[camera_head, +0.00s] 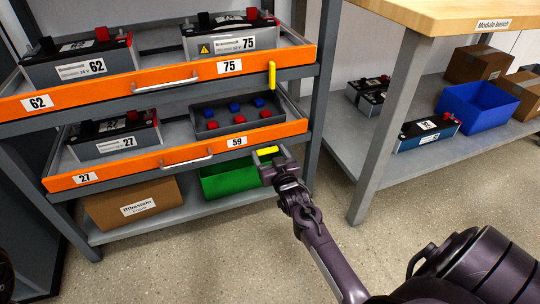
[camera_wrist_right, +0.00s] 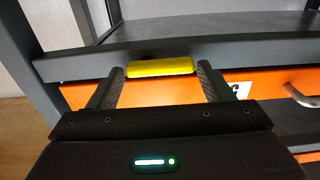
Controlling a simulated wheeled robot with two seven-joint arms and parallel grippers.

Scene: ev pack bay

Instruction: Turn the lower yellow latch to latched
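The lower yellow latch (camera_head: 267,150) lies horizontal at the lower right end of the lower orange drawer front, near the label 59. My right gripper (camera_head: 272,157) is at this latch. In the right wrist view, the yellow latch (camera_wrist_right: 160,67) lies lengthwise between the tips of the two dark fingers, with a small gap at each end. The right gripper is open and holds nothing. The upper yellow latch (camera_head: 272,75) stands upright at the right end of the upper orange drawer front (camera_head: 185,76). My left gripper is not in view.
The lower orange drawer front (camera_head: 125,169) has a metal handle (camera_head: 187,162). Below are a green bin (camera_head: 228,182) and a cardboard box (camera_head: 130,205). A grey rack post (camera_head: 322,90) stands right of the latches. A wooden-topped bench (camera_head: 450,12) is further right. The floor between is clear.

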